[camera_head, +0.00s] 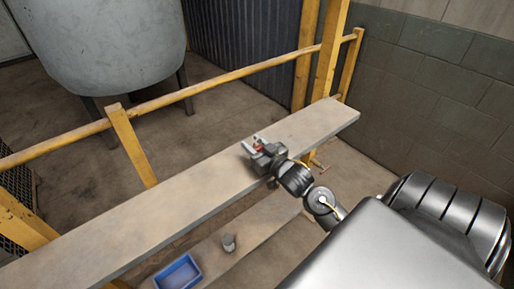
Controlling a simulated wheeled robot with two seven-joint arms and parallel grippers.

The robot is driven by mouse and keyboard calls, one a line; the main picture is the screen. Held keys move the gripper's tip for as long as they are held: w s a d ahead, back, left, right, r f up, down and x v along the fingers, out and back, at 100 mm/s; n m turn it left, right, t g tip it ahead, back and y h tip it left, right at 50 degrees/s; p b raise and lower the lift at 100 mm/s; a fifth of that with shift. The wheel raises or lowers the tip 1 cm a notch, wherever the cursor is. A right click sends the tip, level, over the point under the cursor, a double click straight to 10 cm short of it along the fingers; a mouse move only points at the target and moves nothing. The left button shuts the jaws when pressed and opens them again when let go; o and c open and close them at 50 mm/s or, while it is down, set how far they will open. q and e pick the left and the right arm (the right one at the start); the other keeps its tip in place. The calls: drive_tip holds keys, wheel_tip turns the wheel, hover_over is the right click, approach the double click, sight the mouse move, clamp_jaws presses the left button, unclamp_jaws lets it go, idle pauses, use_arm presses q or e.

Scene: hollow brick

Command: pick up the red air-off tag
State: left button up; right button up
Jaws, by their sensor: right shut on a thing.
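My right gripper (254,147) is over the long grey-tan plank shelf (180,200), near its middle. It is shut on a small red thing, the red air-off tag (258,149), which shows only as a bit of red between the fingers. The rest of the tag is hidden by the gripper. I cannot tell whether the tag still touches the shelf. My left gripper is not in view.
Yellow rails (200,88) and posts run behind the shelf. A large grey tank (105,45) stands beyond them. A lower shelf holds a blue bin (178,274) and a small grey cup-like thing (229,242). A block wall (430,85) stands at right. The upper shelf is otherwise bare.

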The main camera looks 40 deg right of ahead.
sight(256, 149)
drive_tip(key=shift+r, duration=0.15)
drive_tip(key=shift+r+b, duration=0.3)
drive_tip(key=shift+r, duration=0.3)
drive_tip(key=r, duration=0.1)
drive_tip(key=s+r, duration=0.1)
drive_tip(key=r, duration=0.1)
drive_tip(key=s+a+r, duration=0.1)
drive_tip(key=shift+s+a+r, duration=0.1)
drive_tip(key=shift+s+r, duration=0.05)
drive_tip(key=shift+r, duration=0.25)
drive_tip(key=s+a+r+p, duration=0.5)
drive_tip(key=s+r+p, duration=0.1)
drive_tip(key=s+p, duration=0.3)
drive_tip(key=shift+s+r, duration=0.4)
drive_tip(key=shift+s, duration=0.2)
